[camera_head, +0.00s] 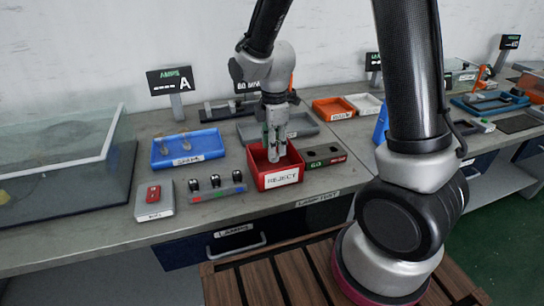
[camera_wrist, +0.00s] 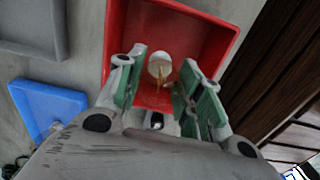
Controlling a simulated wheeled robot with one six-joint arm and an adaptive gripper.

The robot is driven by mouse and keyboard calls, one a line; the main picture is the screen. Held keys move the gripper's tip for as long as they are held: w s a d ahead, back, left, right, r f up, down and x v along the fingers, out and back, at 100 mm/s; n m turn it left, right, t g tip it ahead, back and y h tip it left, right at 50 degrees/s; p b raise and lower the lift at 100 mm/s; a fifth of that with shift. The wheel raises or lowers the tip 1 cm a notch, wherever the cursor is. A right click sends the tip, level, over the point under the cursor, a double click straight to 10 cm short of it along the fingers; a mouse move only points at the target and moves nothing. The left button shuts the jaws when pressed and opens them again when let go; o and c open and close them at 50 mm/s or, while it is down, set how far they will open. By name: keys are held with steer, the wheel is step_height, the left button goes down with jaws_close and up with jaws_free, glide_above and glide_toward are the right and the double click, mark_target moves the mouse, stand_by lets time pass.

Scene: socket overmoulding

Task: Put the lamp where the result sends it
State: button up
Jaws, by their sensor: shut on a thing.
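My gripper (camera_head: 275,155) points down into the red tray (camera_head: 284,178) labelled REJECT, its fingers over the tray's opening. In the wrist view my gripper (camera_wrist: 165,90) has its green-padded fingers on either side of a small lamp (camera_wrist: 159,67) with a pale round part and a brassy stem. It is shut on the lamp, above or inside the red tray (camera_wrist: 220,30); the gap to the tray floor cannot be judged. The lamp is hidden by the fingers in the head view. Other lamps (camera_head: 184,142) stand in the blue tray (camera_head: 208,153).
A dark block (camera_head: 324,162) with green and red labels stands right of the red tray. A block with several black-topped pieces (camera_head: 215,187) and a box with a red switch (camera_head: 153,198) stand to the left. A grey tray (camera_head: 303,126) lies behind. A glass case (camera_head: 60,160) is far left.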

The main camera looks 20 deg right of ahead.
steer(key=shift+f, duration=1.85)
steer(key=o, duration=0.9)
steer(key=shift+f, duration=0.15)
step_height(320, 180, up, 12)
steer(key=shift+f, duration=0.25)
steer(key=shift+d+r, duration=0.15)
steer(key=shift+r, duration=0.4)
steer(key=s+d+r+m+t, duration=0.2)
steer(key=s+d+r+m, duration=0.4)
steer(key=s+m, duration=0.3)
steer(key=s+d+r+m+t, duration=0.2)
steer(key=s+d+r+m, duration=0.4)
steer(key=s+d+m, duration=0.2)
steer(key=shift+s+d+r+m, duration=0.3)
steer(key=shift+s+m, duration=0.2)
steer(key=shift+s, duration=0.55)
